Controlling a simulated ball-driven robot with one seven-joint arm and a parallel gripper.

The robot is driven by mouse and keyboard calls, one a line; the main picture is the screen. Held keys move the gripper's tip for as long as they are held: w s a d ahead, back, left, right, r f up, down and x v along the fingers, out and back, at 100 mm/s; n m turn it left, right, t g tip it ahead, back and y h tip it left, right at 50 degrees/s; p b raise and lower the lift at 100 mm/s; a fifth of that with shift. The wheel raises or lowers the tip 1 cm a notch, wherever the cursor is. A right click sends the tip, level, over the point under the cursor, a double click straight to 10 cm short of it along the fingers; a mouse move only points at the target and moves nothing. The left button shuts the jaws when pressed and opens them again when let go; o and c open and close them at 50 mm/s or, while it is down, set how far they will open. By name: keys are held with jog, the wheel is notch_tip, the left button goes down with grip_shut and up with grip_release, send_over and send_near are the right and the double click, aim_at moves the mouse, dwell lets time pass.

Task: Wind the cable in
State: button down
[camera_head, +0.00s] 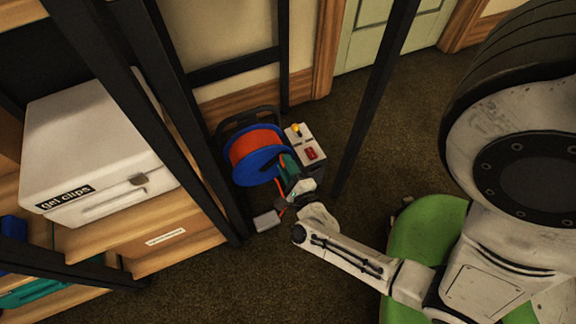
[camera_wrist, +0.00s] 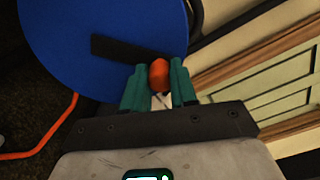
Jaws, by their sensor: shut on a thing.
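A cable reel (camera_head: 262,155) with blue discs and an orange wound drum stands on the floor in its dark frame. Its blue disc (camera_wrist: 70,40) fills the upper left of the wrist view. A dark crank arm (camera_wrist: 115,48) crosses the disc to an orange knob (camera_wrist: 160,73). My gripper (camera_head: 287,160) has its teal fingers shut on this knob, one on each side; it also shows in the wrist view (camera_wrist: 159,84). Orange cable (camera_wrist: 50,142) runs off at the lower left. In the head view, a short stretch of cable (camera_head: 281,211) shows near a grey block (camera_head: 267,221) on the floor.
A pale box (camera_head: 301,133) with a yellow knob and a red switch stands right of the reel. Black uprights (camera_head: 374,95) and a wooden shelf (camera_head: 190,235) with a white case (camera_head: 95,150) flank it. Carpet in front is open.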

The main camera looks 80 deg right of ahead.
jog(key=shift+s+f+m, duration=0.15)
jog(key=shift+f+m, duration=0.05)
jog(key=shift+m, duration=0.1)
jog(key=c, duration=0.9)
grip_release()
jog(key=shift+d, duration=0.1)
